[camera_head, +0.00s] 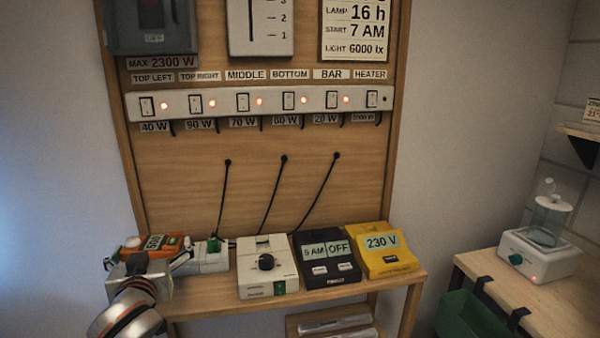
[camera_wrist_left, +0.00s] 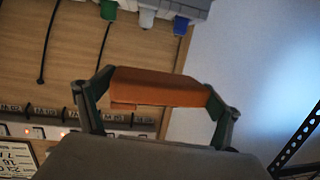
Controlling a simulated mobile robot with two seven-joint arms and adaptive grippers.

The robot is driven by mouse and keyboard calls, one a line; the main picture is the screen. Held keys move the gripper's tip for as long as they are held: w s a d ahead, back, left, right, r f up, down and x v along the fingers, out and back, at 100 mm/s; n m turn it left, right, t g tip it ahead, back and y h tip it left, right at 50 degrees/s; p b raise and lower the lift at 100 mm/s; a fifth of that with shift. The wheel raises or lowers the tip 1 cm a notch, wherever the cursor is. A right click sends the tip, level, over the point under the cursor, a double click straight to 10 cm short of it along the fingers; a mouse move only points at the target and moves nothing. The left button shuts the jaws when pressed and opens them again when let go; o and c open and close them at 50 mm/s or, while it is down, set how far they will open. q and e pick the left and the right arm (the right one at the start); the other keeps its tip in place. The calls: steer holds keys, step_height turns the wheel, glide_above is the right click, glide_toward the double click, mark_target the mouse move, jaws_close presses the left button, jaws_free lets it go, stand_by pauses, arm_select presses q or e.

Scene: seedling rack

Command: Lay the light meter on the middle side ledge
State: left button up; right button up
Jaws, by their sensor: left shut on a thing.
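The light meter (camera_head: 157,243), an orange device with a small display, is at the left end of the wooden shelf in the head view. My left gripper (camera_head: 147,262) is shut on it, with one finger at each side. In the left wrist view the orange body (camera_wrist_left: 160,87) spans the gap between the two fingers. I cannot tell whether the meter touches the shelf. A small wooden wall ledge (camera_head: 582,131) shows at the right edge of the head view; I cannot tell whether it is the middle side ledge. My right gripper is not in view.
The wooden shelf (camera_head: 205,304) carries a white power plug block (camera_head: 208,262), a white dial box (camera_head: 267,285), a black timer (camera_head: 329,270) and a yellow meter (camera_head: 382,262). A switch strip (camera_head: 225,103) crosses the board above. A side table (camera_head: 545,305) stands right.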

arm_select(q)
steer(key=s+d+f+m+h, duration=0.2)
steer(key=s+d+f, duration=0.2)
steer(key=s, duration=0.3)
steer(key=s+d+f+m+t+h, duration=0.1)
steer(key=s+d+f+h, duration=0.2)
steer(key=s+d+f, duration=0.2)
steer(key=s+f, duration=0.2)
steer(key=s, duration=0.1)
steer(key=shift+s+d+m+h, duration=0.2)
steer(key=shift+m+h, duration=0.1)
steer(key=shift+m, duration=0.1)
